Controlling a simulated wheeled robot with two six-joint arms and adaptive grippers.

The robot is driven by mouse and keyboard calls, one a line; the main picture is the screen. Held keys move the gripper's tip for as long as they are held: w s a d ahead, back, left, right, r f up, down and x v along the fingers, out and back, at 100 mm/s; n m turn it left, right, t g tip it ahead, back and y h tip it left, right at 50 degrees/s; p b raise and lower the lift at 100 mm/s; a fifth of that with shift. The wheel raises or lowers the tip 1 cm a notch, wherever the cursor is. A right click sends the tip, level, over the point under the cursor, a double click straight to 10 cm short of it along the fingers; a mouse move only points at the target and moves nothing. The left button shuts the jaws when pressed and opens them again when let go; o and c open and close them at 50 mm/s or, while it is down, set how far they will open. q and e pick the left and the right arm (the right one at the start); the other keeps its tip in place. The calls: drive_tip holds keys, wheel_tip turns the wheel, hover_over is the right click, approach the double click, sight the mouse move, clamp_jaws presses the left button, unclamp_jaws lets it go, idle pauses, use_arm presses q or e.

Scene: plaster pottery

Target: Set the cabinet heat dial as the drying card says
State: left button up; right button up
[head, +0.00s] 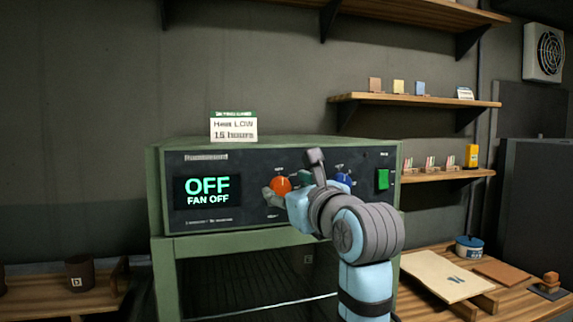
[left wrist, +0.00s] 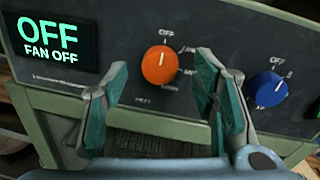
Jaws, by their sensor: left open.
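The drying card (head: 233,128) stands on top of the green cabinet (head: 158,200) and reads "Heat LOW" with an hours line below. The orange heat dial (head: 280,185) is on the dark front panel. In the left wrist view the orange dial (left wrist: 160,64) shows its white mark pointing up toward OFF, with other settings around its right side. My left gripper (head: 289,191) is open at the panel; in the left wrist view its fingers (left wrist: 165,95) are apart, below and either side of the dial, not closed on it. My right gripper is not in view.
A display (head: 208,191) reads "OFF / FAN OFF". A blue dial (left wrist: 267,89) sits right of the orange one, and a green switch (head: 383,179) is farther right. Wall shelves (head: 430,101) hold small tiles. A wooden bench (head: 530,300) with a board stands at right.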

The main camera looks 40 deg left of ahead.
use_arm(q)
drive_tip(key=shift+f+x, duration=0.25)
drive_tip(key=shift+x, duration=0.9)
drive_tip(key=shift+d, duration=0.1)
drive_tip(key=shift+d+r, duration=0.1)
drive_tip(key=shift+s, duration=0.1)
drive_tip(key=c, duration=1.2)
drive_tip(key=shift+m, duration=0.3)
drive_tip(key=m+p, duration=0.2)
drive_tip(key=m, duration=0.3)
drive_tip(key=shift+r+p, duration=0.1)
drive_tip(key=shift+p, duration=0.2)
drive_tip(key=shift+m+t+p, duration=0.3)
drive_tip(key=shift+m+p, duration=0.65)
drive_tip(key=shift+m, duration=1.15)
